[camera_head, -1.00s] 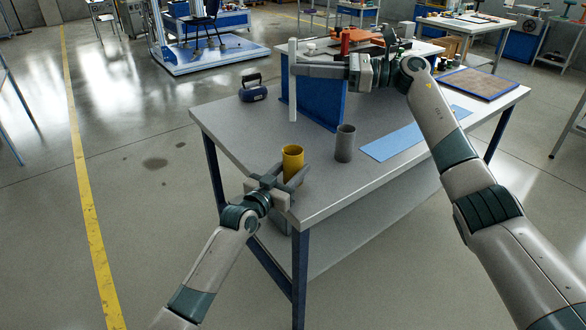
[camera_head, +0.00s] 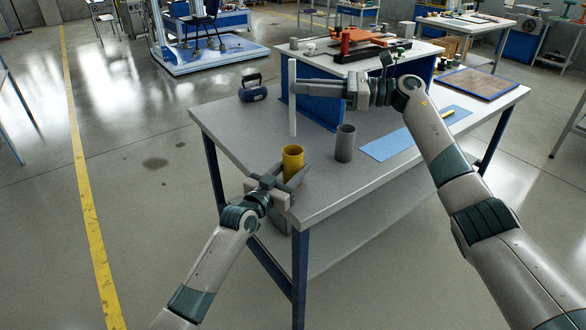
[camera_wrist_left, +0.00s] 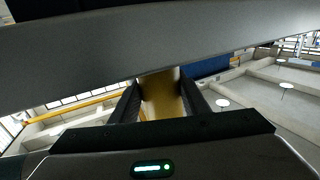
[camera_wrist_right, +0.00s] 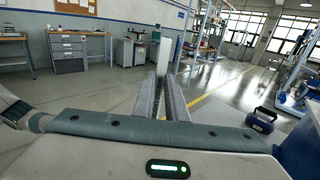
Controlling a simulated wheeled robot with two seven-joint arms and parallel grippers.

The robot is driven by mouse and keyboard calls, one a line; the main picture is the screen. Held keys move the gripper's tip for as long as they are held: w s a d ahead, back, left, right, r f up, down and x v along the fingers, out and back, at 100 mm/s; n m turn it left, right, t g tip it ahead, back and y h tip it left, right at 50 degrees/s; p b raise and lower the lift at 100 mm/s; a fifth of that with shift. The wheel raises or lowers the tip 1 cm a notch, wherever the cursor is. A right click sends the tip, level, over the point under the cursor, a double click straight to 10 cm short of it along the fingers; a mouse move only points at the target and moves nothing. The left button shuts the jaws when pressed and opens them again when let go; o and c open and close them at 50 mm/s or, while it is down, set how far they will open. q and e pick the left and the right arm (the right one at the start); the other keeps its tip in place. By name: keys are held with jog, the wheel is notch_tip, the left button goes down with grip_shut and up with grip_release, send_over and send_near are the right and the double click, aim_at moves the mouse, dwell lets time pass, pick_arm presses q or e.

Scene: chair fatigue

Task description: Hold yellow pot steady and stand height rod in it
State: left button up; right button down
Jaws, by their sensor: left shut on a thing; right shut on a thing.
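The yellow pot (camera_head: 292,160) stands upright near the table's front left edge. My left gripper (camera_head: 289,178) is shut around its sides, and the pot also shows between the fingers in the left wrist view (camera_wrist_left: 161,92). The white height rod (camera_head: 292,98) is upright in my right gripper (camera_head: 295,86), which is shut on its upper part. The rod's lower end is above and behind the pot, apart from it. In the right wrist view the rod (camera_wrist_right: 165,56) shows at the fingertips.
A grey pot (camera_head: 345,143) stands right of the yellow pot. A blue mat (camera_head: 392,144) lies further right. A dark blue weight with a handle (camera_head: 253,90) is at the back left. A blue box-like stand (camera_head: 318,102) is behind the rod.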

notch_tip(320, 180, down, 8)
jog(key=shift+f, duration=0.25)
dwell(1.0)
jog(key=c, duration=1.7)
grip_release()
jog(key=d, duration=0.4)
jog(key=s+d, duration=0.1)
jog(key=d, duration=0.3)
jog(key=s+d, duration=0.1)
jog(key=d, duration=0.2)
jog(key=shift+d, duration=0.4)
